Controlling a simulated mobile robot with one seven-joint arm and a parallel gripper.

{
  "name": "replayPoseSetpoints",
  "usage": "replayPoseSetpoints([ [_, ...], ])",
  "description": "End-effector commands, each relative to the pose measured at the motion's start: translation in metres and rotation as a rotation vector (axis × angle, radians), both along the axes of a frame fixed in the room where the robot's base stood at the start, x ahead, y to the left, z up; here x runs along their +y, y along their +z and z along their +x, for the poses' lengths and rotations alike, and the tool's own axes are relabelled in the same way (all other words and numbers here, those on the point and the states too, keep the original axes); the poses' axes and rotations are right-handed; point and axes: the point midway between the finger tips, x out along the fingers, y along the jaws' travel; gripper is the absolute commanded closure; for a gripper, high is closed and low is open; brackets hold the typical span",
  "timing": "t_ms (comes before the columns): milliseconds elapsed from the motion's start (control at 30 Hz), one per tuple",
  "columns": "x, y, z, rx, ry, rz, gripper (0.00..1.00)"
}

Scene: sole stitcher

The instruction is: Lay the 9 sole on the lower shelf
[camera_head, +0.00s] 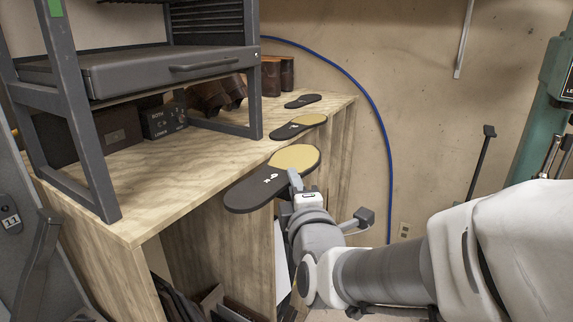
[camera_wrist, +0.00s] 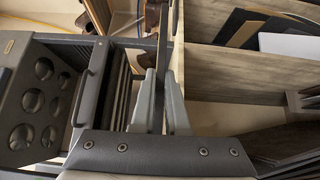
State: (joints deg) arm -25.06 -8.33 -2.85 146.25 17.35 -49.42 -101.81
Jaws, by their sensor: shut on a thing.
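My gripper (camera_head: 294,182) is shut on the edge of a dark sole (camera_head: 246,194) with a tan pad at one end. The sole is held roughly flat, at the front edge of the wooden bench in the head view, and looks raised above it. White marks on it are too small to read. In the wrist view my gripper's fingers (camera_wrist: 160,105) close around a thin dark strip, likely the sole seen edge-on. Under the bench top are open wooden compartments (camera_wrist: 225,68). I cannot tell which surface is the lower shelf.
Two more soles lie on the bench top (camera_head: 160,180): one with a tan pad (camera_head: 284,132) and a dark one (camera_head: 303,101). A dark metal rack (camera_head: 75,125) with a tray (camera_head: 150,72) stands at the left.

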Motion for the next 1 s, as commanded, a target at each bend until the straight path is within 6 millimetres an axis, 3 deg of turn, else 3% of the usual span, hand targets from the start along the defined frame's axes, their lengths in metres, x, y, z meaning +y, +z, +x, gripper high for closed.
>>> replayPoseSetpoints([
  [333,0.025,-0.003,0.013,0.002,0.004,-0.001,1.00],
  [1000,0.043,-0.004,0.027,0.004,0.000,-0.003,1.00],
])
